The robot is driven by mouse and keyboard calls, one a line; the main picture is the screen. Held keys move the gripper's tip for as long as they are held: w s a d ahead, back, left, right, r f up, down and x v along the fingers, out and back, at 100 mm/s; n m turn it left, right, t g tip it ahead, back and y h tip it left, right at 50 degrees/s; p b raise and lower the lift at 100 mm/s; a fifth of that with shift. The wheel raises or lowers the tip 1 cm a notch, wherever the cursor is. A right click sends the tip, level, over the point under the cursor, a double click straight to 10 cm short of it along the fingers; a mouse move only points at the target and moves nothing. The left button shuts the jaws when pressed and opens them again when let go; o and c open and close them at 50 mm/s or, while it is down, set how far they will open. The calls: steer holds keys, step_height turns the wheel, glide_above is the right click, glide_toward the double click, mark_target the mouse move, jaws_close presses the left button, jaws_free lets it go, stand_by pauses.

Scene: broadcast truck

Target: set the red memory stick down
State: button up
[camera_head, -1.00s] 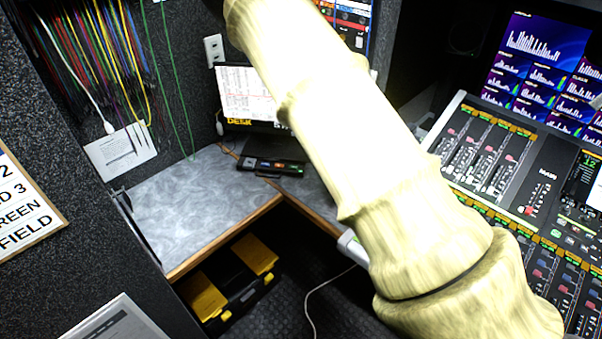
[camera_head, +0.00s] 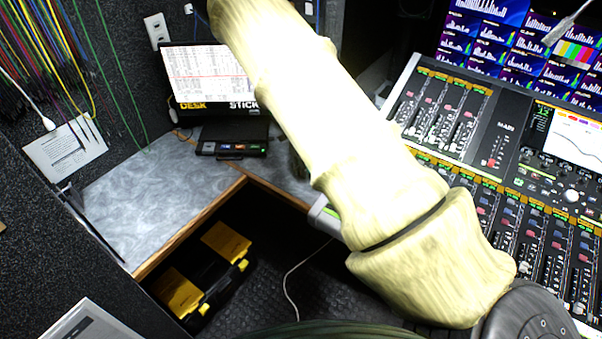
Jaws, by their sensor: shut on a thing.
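My pale, streaked arm crosses the view from the lower right to the top middle. My gripper is not in view. I cannot make out the red memory stick. A sign or label reading "DESK" and "STICK" (camera_head: 194,107) shows below a printed sheet (camera_head: 205,73) at the back of the desk, partly hidden by my arm. In front of it a flat black device (camera_head: 233,149) with small coloured spots, orange-red and blue among them, lies on the grey desk (camera_head: 150,195).
The desk's left part is bare. Below it, a black and yellow toolbox (camera_head: 226,243) stands on the dark floor, with a white cable (camera_head: 288,285) beside it. A mixing console (camera_head: 468,122) and bright screens (camera_head: 485,50) fill the right. Coloured cables hang at the left.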

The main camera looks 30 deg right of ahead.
steer(key=shift+f+p, duration=0.4)
steer(key=shift+f, duration=1.5)
steer(key=shift+s+f, duration=0.1)
steer(key=o, duration=0.7)
step_height(320, 180, up, 12)
steer(key=shift+a+r+b, duration=0.1)
steer(key=shift+r+b, duration=0.05)
steer(key=shift+b, duration=0.85)
